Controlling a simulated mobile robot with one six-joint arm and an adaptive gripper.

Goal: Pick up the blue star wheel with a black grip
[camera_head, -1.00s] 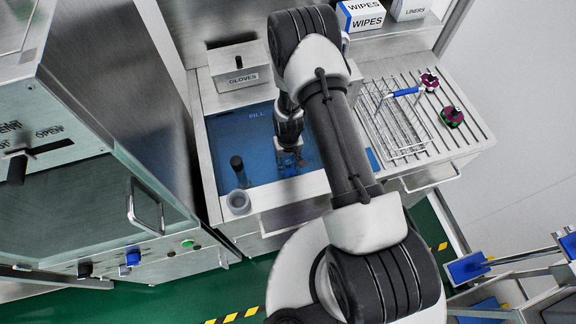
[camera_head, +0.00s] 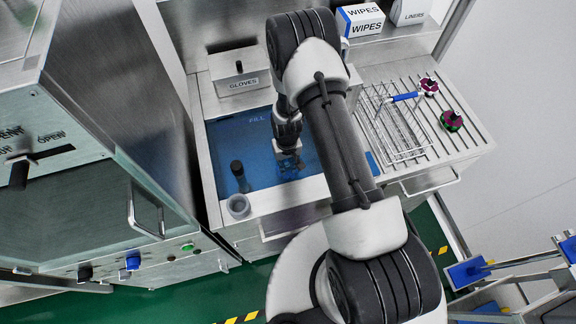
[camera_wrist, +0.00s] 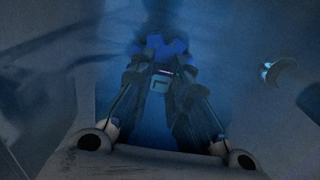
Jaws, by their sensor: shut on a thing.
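My gripper (camera_head: 290,166) points down into the blue-floored basin, dark and partly hidden by my own arm. In the dim wrist view my gripper (camera_wrist: 162,75) has its fingers closed around a dark grip with a small pale patch. The blue star wheel (camera_wrist: 165,44) shows as a blue lobed shape just beyond the fingertips. Its black grip is between the fingers and hard to make out. In the head view the wheel cannot be told apart from the fingers and the blue floor.
A wire rack (camera_head: 405,135) and two magenta-and-green wheels (camera_head: 451,120) are right.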

